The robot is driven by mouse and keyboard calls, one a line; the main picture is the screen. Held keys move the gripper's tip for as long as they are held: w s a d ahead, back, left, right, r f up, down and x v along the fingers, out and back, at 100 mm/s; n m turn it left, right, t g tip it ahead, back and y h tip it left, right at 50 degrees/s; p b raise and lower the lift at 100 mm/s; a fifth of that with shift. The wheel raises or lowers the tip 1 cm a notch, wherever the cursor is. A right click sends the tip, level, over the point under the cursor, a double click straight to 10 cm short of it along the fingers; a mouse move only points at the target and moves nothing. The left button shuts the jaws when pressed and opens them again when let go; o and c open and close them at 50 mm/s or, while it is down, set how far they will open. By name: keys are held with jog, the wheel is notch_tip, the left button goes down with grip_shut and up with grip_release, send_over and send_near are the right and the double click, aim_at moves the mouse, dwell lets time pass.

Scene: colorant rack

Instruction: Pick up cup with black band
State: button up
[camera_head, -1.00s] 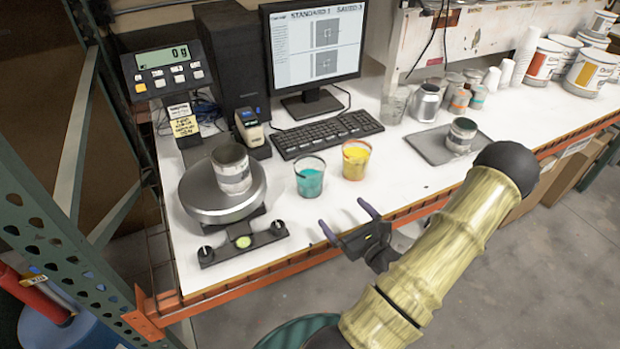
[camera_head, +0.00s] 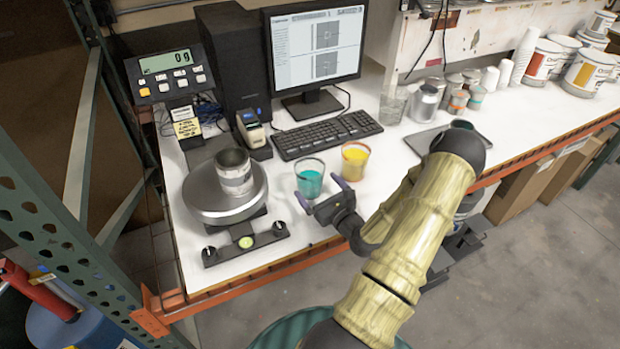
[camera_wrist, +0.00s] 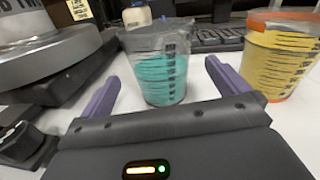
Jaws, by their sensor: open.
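A clear cup with teal liquid (camera_head: 309,179) stands upright on the white table; its rim looks greyish and dark measuring marks show on its side. In the wrist view the teal cup (camera_wrist: 163,75) stands ahead, between the two fingers. A clear cup with yellow liquid (camera_head: 354,161) and an orange rim stands to its right; it also shows in the wrist view (camera_wrist: 275,60). I cannot clearly make out which one bears a black band. My gripper (camera_head: 322,193) is open and empty, on the near side of the teal cup, apparently not touching it.
A labelled metal can (camera_head: 234,174) stands on the round scale (camera_head: 203,199) at left. The keyboard (camera_head: 325,135) and monitor (camera_head: 315,47) are behind the cups. Several cans and white buckets (camera_head: 588,72) stand at right. The orange table edge (camera_head: 255,273) is near.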

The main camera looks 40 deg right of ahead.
aim_at(304, 169)
jog(key=shift+w+d+p, duration=0.25)
jog(key=shift+w+p, duration=0.25)
jog(key=shift+w, duration=0.8)
jog(key=shift+w+d+p, duration=0.2)
jog(key=shift+w+p, duration=0.3)
jog(key=shift+w, duration=0.8)
jog(key=c, duration=1.2)
jog(key=shift+o, duration=0.2)
jog(key=shift+r, duration=0.3)
notch_tip(304, 169, up, 9)
jog(key=b, duration=0.1)
jog(key=shift+r, duration=0.2)
